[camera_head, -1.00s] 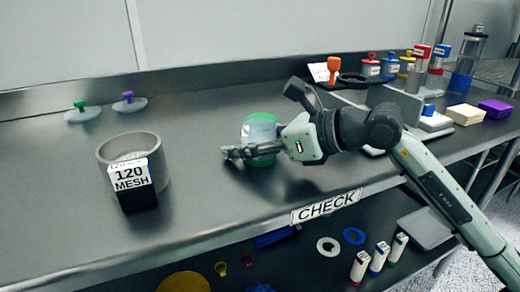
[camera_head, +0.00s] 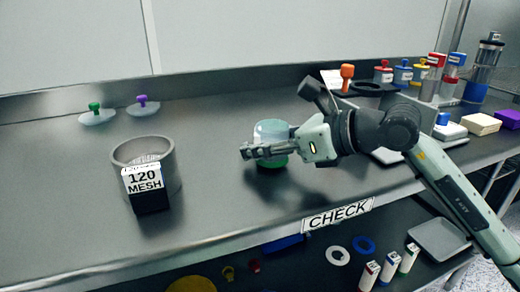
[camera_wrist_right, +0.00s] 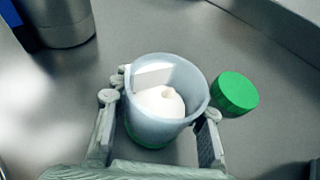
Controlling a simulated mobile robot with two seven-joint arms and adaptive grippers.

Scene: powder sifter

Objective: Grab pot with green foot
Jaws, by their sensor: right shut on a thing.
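The pot (camera_head: 271,131) is a pale, translucent cup with a green foot (camera_head: 272,161), near the middle of the worktop. My right gripper (camera_wrist_right: 162,107) is shut on it, one finger on each side of its wall. In the right wrist view the pot (camera_wrist_right: 143,121) is open at the top and holds white powder. A sliver of its green foot shows below. A separate short green cylinder (camera_wrist_right: 235,93) is beside the pot in that view. I cannot tell whether the pot touches the table. My left gripper is out of view.
A grey ring-shaped sieve (camera_head: 169,160) with a 120 MESH label block (camera_head: 146,190) stands to the left. Two knobbed lids (camera_head: 97,115) (camera_head: 142,106) lie farther back. Coloured containers (camera_head: 402,72) crowd the back right. The worktop's front edge carries a CHECK sign (camera_head: 338,215).

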